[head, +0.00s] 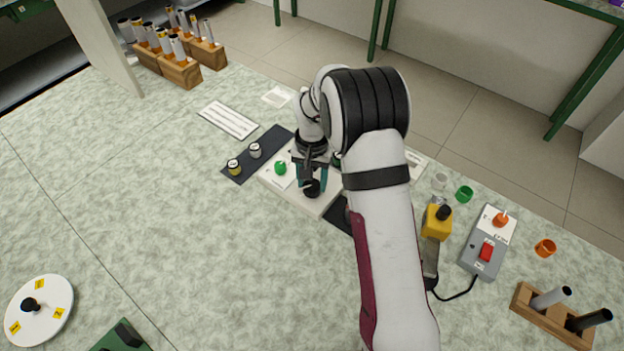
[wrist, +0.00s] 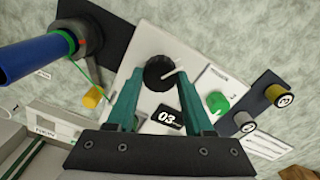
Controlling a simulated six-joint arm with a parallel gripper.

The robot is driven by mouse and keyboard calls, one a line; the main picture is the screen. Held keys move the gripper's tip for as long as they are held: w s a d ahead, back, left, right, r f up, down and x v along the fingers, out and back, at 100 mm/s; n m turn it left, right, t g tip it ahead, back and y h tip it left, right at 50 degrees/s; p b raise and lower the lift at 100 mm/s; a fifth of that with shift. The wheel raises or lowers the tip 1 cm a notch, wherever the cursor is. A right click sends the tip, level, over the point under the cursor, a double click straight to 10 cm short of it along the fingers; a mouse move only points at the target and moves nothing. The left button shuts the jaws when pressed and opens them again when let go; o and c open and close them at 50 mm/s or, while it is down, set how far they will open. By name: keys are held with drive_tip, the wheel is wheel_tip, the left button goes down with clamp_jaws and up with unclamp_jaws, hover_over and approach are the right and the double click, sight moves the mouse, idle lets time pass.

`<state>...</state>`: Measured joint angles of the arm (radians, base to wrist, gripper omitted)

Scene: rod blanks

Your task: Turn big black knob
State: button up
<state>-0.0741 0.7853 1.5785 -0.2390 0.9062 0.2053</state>
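The big black knob (head: 312,189) sits on a white panel (head: 321,208) in the middle of the table. In the wrist view the knob (wrist: 159,73) is round, with a white pointer toward the upper right. My gripper (head: 311,184) is over it, pointing down. In the wrist view the teal fingers of my gripper (wrist: 160,78) are spread, one on each side of the knob, with a gap on both sides. I cannot tell how far down the knob the tips reach. A label reading "03" (wrist: 171,118) shows between the fingers.
A green knob (head: 281,168) is close beside my gripper on the panel. Yellow and grey knobs stand on a dark strip (head: 270,142). A grey switch box (head: 481,262) and yellow box (head: 437,225) are right. A white disc (head: 55,300) is front left. The left table is mostly clear.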

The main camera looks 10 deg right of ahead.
sight(312, 185)
clamp_jaws()
drive_tip(key=n, duration=0.4)
drive_tip(key=o, duration=0.8)
unclamp_jaws()
drive_tip(key=shift+c, duration=0.2)
drive_tip(key=shift+r, duration=0.15)
wheel_tip(312, 185, up, 16)
drive_tip(key=shift+f, duration=0.2)
